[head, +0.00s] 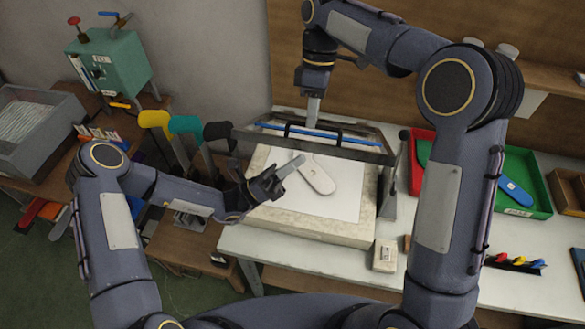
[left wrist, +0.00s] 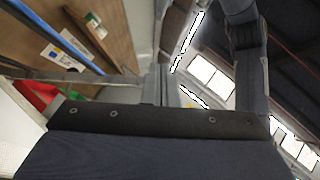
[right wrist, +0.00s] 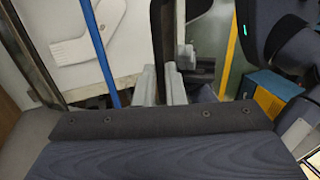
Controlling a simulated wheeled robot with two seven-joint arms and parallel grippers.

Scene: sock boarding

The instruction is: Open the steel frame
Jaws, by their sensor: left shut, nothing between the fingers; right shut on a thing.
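The steel frame (head: 365,152) stands raised at a tilt over the pale press bed (head: 268,219). A blue rod (head: 350,138) and black handle pieces show along its raised bar. My right gripper (head: 312,123) comes down from above, shut on the frame's bar; in the right wrist view its fingers (right wrist: 165,85) close on a dark strip beside the blue rod (right wrist: 100,50). The exact grip point is partly hidden. My left gripper (head: 297,161) is shut and empty, above the white sheet (head: 335,203) beside a pale sock-shaped board (head: 318,178).
A red tray (head: 416,160) and a green tray (head: 537,173) stand right of the press. A small pale block (head: 384,255) lies at the table's front. Colored boards (head: 154,119) stand at the left, near a green machine (head: 112,62) and grey bin (head: 40,150).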

